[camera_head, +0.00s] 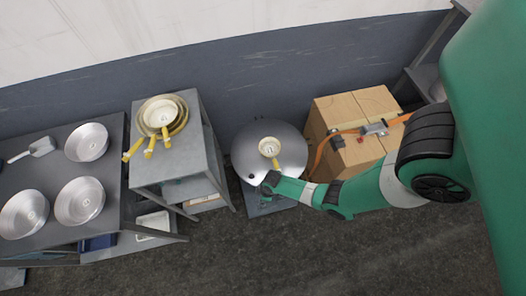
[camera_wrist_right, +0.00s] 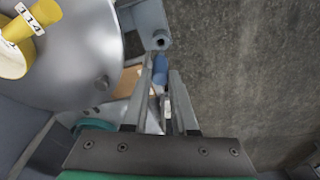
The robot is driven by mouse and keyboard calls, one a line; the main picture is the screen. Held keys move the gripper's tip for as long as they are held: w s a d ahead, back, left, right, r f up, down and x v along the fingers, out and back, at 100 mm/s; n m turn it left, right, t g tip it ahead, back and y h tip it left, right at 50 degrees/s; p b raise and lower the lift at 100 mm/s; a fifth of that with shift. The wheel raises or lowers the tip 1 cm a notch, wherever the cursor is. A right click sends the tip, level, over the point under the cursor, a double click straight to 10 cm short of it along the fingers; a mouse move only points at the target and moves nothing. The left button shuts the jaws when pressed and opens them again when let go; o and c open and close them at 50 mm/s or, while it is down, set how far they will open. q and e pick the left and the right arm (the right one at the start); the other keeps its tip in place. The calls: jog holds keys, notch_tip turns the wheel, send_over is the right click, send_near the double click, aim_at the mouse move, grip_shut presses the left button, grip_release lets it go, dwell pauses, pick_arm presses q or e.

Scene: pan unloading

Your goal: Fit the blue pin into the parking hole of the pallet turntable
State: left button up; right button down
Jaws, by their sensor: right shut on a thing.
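The pallet turntable is a round grey disc (camera_head: 290,158) on a low base in the middle of the head view; part of it fills the upper left of the right wrist view (camera_wrist_right: 70,60). My right gripper (camera_head: 268,187) is at its front edge. In the wrist view, the right gripper (camera_wrist_right: 163,85) is shut on the blue pin (camera_wrist_right: 160,72), whose end shows beyond the fingertips. A grey block with a round dark hole (camera_wrist_right: 162,41) lies just past the pin's end. I cannot tell whether they touch. My left gripper is not in view.
A cream pan with a yellow handle (camera_head: 269,146) sits on the turntable. Stacked pans (camera_head: 163,114) stand on a grey stand to the left, with metal pans (camera_head: 80,201) on a dark table beyond. Cardboard boxes (camera_head: 345,110) stand right of the turntable. The floor in front is clear.

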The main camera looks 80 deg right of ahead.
jog(key=shift+f+b, duration=1.65)
jog(key=shift+f, duration=0.2)
jog(key=shift+f+b, duration=1.75)
jog(key=shift+f, duration=0.1)
jog(key=c, duration=0.6)
grip_release()
jog(key=r+p, duration=0.3)
jog(key=r, duration=0.1)
jog(key=s+r+p, duration=0.1)
jog(key=r+p, duration=0.2)
jog(key=p, duration=0.1)
jog(key=r+p, duration=0.4)
jog(key=shift+s+r, duration=0.3)
jog(key=shift+s, duration=0.05)
